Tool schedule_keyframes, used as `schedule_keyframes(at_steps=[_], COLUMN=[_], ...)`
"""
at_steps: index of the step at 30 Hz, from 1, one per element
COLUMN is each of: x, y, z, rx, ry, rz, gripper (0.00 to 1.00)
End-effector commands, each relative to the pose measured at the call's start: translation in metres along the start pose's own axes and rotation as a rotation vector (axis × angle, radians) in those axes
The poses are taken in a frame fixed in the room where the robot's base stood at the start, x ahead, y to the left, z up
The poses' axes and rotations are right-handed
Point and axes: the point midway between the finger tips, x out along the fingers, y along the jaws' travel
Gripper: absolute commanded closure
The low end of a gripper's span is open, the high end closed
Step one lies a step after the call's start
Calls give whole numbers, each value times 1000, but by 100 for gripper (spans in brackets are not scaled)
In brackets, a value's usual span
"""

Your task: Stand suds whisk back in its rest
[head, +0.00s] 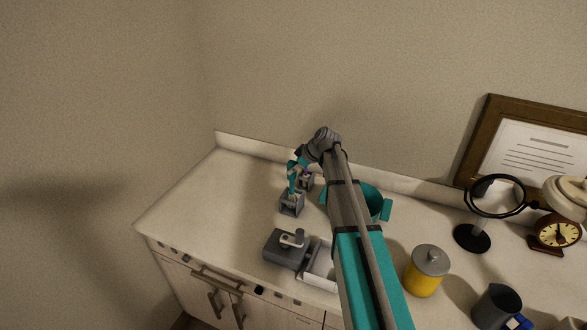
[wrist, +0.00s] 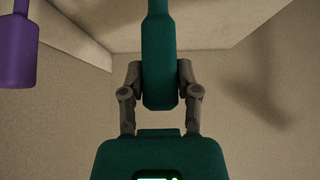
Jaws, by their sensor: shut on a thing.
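My gripper (head: 295,172) is over the back left of the counter. In the wrist view my gripper (wrist: 160,88) is shut on a teal handle, which I take to be the suds whisk (wrist: 158,45). In the head view the whisk (head: 292,187) points down at a small grey rest (head: 291,208). Its lower end is at the rest's top; I cannot tell whether it is inside or just above. The whisk's head is not clear in either view.
A second grey holder (head: 306,184) stands just behind; a purple handle (wrist: 20,50) shows in the wrist view. A grey warmer box (head: 280,252) and white tray (head: 319,268) are in front. The counter's left is clear.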

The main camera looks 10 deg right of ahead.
Motion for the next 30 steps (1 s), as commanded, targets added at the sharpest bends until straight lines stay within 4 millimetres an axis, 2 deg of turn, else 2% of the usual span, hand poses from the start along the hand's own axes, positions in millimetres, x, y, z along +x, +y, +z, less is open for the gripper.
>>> schedule_keyframes(at_steps=[13, 14, 20, 30], x=[3, 3, 3, 3], y=[0, 0, 0, 0], z=[2, 2, 2, 2], rx=[0, 0, 0, 0], ry=[0, 0, 0, 0], rz=[0, 0, 0, 0], gripper=[100, 57, 19, 18])
